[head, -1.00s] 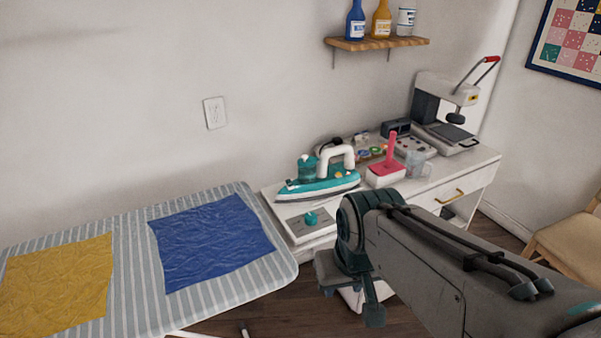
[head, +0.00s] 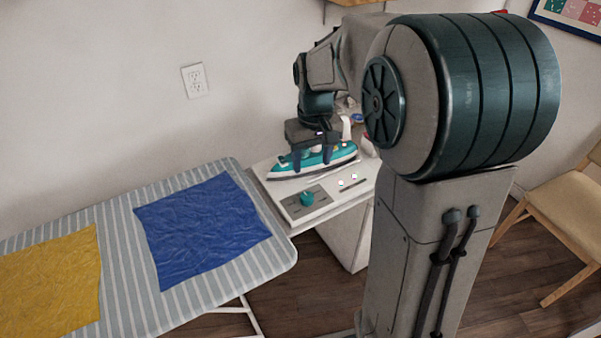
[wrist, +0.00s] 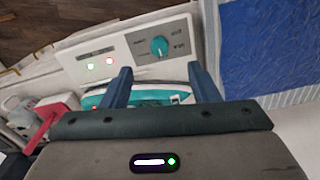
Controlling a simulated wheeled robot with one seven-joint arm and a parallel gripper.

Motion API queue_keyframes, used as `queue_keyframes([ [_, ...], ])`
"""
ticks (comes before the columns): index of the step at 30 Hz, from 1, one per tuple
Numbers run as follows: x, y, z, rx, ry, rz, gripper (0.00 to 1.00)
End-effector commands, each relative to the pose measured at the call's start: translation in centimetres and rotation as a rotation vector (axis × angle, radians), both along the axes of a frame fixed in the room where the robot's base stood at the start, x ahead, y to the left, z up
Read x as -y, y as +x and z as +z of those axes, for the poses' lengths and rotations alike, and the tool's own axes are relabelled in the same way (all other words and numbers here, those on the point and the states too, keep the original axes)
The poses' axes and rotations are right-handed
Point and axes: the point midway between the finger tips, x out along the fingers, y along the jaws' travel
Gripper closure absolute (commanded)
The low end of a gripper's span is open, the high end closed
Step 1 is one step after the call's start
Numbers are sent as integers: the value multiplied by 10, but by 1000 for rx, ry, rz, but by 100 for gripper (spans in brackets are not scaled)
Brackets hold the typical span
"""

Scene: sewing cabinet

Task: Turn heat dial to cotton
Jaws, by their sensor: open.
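The teal heat dial (head: 307,198) sits on a grey panel (head: 290,207) at the front of the white cabinet top. The teal and white iron (head: 285,171) lies behind the panel, partly hidden by my gripper. My gripper (head: 311,160) is open and points down over the iron, behind the dial and apart from it. In the wrist view, its two dark fingers (wrist: 160,88) frame part of the iron, with the dial beyond the fingertips.
Two small lights (wrist: 100,65) glow on the panel beside the dial. An ironing board (head: 110,215) with a blue cloth (head: 200,230) and a yellow cloth (head: 55,285) stands at left. A red-handled object (wrist: 45,122) is at the wrist view's left. My arm hides the cabinet's right part.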

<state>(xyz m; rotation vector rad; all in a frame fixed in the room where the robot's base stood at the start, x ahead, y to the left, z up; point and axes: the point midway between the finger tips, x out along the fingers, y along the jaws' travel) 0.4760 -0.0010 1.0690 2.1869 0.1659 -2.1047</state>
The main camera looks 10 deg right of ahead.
Motion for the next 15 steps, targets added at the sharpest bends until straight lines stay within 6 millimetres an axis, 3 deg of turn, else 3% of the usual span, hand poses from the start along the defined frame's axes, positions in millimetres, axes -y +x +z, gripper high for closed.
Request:
queue_keyframes([
  [6, -2, 29, -9, -36, -8, 30, 45],
  [11, -2, 33, -19, -41, -9, 35, 45],
  [15, -2, 31, -40, -44, -9, 34, 45],
])
